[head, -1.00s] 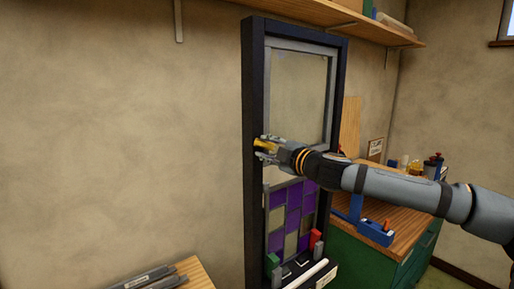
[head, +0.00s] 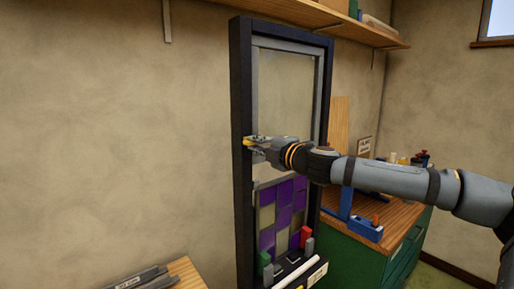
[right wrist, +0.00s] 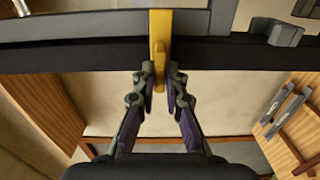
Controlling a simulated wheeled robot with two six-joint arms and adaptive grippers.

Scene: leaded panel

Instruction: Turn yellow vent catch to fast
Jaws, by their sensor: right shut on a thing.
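The yellow vent catch (head: 247,142) is on the left side of the dark panel frame, about halfway up. In the right wrist view the catch (right wrist: 160,32) is a yellow plate with a narrow raised grip, crossing the grey and dark frame bars. My right gripper (head: 254,147) is at the catch, its fingers mostly covering it in the head view. In the right wrist view the gripper's fingertips (right wrist: 161,82) close on either side of the yellow grip. My left gripper is not in view.
The dark frame (head: 241,100) holds a clear upper pane (head: 285,85) and purple and pale lower panes (head: 284,212). Red and green blocks stand at its foot. A green workbench (head: 360,255) stands at right, and a shelf (head: 300,15) runs above. Bare wall lies left.

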